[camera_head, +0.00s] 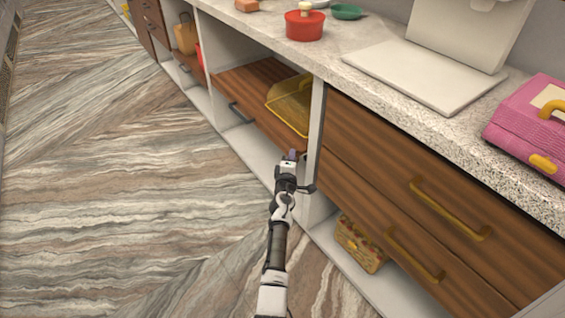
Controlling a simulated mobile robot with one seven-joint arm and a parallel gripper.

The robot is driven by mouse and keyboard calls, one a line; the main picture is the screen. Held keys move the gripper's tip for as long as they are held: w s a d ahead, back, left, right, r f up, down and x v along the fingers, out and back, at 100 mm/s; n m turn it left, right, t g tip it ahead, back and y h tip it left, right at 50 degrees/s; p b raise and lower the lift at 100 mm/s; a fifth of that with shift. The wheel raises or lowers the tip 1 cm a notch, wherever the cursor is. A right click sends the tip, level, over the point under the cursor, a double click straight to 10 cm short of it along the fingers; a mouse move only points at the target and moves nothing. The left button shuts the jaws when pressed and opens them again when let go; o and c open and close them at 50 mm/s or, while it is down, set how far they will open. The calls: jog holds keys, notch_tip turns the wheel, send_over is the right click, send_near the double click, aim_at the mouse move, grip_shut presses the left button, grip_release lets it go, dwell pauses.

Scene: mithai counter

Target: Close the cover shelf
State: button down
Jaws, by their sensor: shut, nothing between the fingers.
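The cover shelf appears to be the brown wooden panel (262,126) with a dark handle (240,113) in the middle bay of the white counter. The bay above it is open, and I cannot tell how the panel is hinged. A yellow see-through basket (287,108) sits inside that bay, at its right end. My gripper (292,155) is shut and empty. It is by the panel's lower right end, close to the white upright; I cannot tell whether it touches either. The arm hides part of the counter's base there.
Right of the upright are wooden drawers (400,170) with protruding yellow handles and a patterned bag (360,243) on the bottom shelf. The countertop holds a red pot (305,25), a green bowl (346,11), a white flat device (425,75) and a pink case (530,120). The striped floor (120,190) at left is clear.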

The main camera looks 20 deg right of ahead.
jog(key=shift+w+d+r, duration=0.15)
jog(key=shift+d, duration=0.25)
